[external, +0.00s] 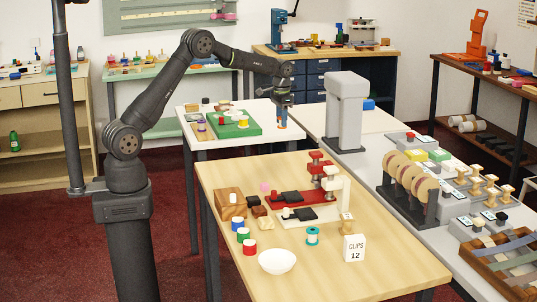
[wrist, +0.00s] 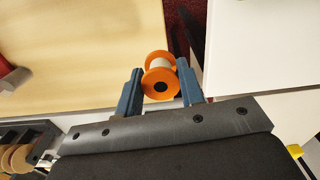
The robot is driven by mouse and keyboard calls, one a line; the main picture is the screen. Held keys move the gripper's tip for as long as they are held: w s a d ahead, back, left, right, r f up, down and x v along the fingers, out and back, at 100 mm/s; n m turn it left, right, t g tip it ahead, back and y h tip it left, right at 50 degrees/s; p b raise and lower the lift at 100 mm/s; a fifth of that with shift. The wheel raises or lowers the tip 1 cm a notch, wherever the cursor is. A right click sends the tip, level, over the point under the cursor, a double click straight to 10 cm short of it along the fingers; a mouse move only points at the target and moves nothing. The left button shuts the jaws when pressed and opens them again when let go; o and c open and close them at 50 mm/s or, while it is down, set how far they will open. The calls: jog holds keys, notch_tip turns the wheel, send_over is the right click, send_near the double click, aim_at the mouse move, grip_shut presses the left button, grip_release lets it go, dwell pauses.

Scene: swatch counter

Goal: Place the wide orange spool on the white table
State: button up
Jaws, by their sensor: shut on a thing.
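My gripper (external: 282,113) is shut on the wide orange spool (wrist: 160,79), which has orange flanges and pale thread between them. The wrist view shows the two blue fingers (wrist: 158,88) on either side of it. In the external view the spool (external: 282,123) is small and partly hidden below the fingers. It appears in front of the right part of the white table (external: 255,137); its height above the surface is hard to tell. A white surface (wrist: 260,45) fills the right of the wrist view.
A green board (external: 250,131) with spools and small things takes up the white table's middle. A wooden table (external: 320,255) in front holds several spools, a white bowl (external: 277,262) and a CLIPS box (external: 354,248). A grey post (external: 346,105) stands at right.

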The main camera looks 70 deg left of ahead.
jog(key=s+a+r, duration=0.1)
jog(key=a+r, duration=0.4)
jog(key=a, duration=0.8)
send_near(260, 124)
jog(key=shift+d+f+n, duration=0.3)
jog(key=shift+d+f, duration=0.25)
jog(key=shift+d, duration=0.15)
jog(key=shift+s+a+f, duration=0.1)
jog(key=shift+a+f, duration=0.15)
jog(key=shift+a, duration=0.2)
jog(key=shift+f, duration=2)
jog(key=shift+f, duration=0.1)
jog(key=o, duration=1)
jog(key=shift+o, duration=0.2)
notch_tip(260, 124, up, 12)
